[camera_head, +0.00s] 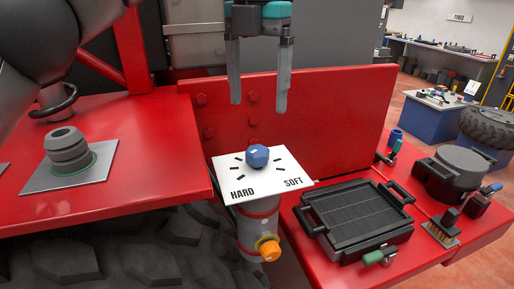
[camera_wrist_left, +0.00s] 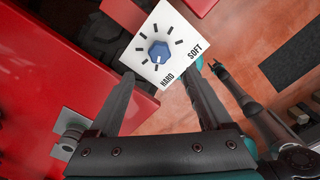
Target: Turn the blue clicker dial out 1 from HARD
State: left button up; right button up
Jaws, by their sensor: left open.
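The blue clicker dial (camera_head: 257,155) stands on a white plate (camera_head: 263,185) printed with HARD at left, SOFT at right and black tick marks. The dial also shows in the left wrist view (camera_wrist_left: 159,52), with a small pale mark on it; I cannot tell exactly which tick it points to. My left gripper (camera_head: 258,106) is open and empty, fingers pointing down, above the dial and apart from it. In the left wrist view the dial lies beyond the gap between its fingertips (camera_wrist_left: 160,75). What seems to be my right gripper (camera_wrist_left: 217,67) shows at right there, too small to read.
An orange knob (camera_head: 269,249) is low on the cylinder below the plate. A red upright panel (camera_head: 340,115) stands behind the dial. A black grill tray (camera_head: 357,222) and a round lidded pot (camera_head: 452,170) sit on the red shelf at right. The space above the dial is clear.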

aim_at(258, 150)
pick_arm(q)
notch_tip(258, 150, down, 10)
jog(key=shift+r, duration=0.1)
dwell(0.4)
grip_shut()
dwell(0.5)
